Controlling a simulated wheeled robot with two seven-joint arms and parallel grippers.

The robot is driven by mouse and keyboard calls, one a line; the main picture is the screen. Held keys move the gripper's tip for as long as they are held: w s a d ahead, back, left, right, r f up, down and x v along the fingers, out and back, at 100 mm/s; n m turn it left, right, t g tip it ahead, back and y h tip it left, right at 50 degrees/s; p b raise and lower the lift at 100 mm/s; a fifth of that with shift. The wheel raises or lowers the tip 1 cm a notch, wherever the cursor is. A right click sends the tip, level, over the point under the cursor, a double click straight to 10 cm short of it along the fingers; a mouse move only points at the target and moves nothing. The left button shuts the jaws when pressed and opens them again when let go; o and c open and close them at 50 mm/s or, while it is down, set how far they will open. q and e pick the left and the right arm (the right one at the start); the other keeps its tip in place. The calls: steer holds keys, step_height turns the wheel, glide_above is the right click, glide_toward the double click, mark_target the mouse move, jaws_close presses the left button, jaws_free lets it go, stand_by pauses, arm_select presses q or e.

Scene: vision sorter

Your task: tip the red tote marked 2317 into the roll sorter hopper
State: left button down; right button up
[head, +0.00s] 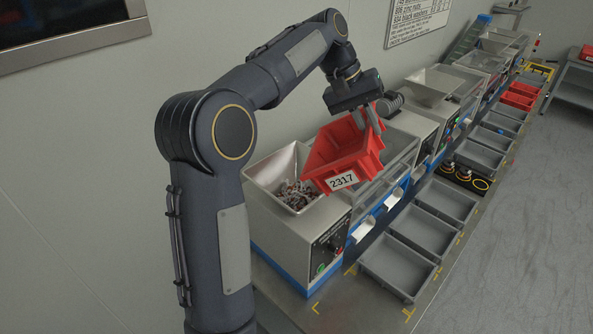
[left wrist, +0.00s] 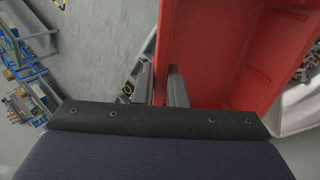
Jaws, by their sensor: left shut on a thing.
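The red tote marked 2317 (head: 343,152) hangs tilted in the air in the head view, its labelled end low and beside the hopper's right rim. Its visible inside looks bare; it also fills the upper right of the left wrist view (left wrist: 220,50). My left gripper (head: 370,118) is shut on the tote's far wall, and its fingers (left wrist: 161,86) straddle that wall in the left wrist view. The steel hopper (head: 262,172) sits on the nearest sorter, with a heap of small mixed metal parts (head: 297,193) inside. I cannot tell whether tote and hopper touch. My right gripper is out of view.
More sorters with hoppers (head: 432,84) run back along the bench. Grey bins (head: 398,268) line its front, and other red totes (head: 520,96) stand farther back. A control panel (head: 328,250) faces the near front. The grey floor at right is clear.

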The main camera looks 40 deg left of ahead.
arm_select(q)
steer(key=w+d+f+g+y, duration=0.3)
steer(key=w+d+f+y, duration=0.1)
steer(key=d+f+y, duration=0.2)
steer(key=shift+w+d+f+y+b, duration=0.35)
steer(key=shift+d+f, duration=0.55)
steer(key=shift+d, duration=0.35)
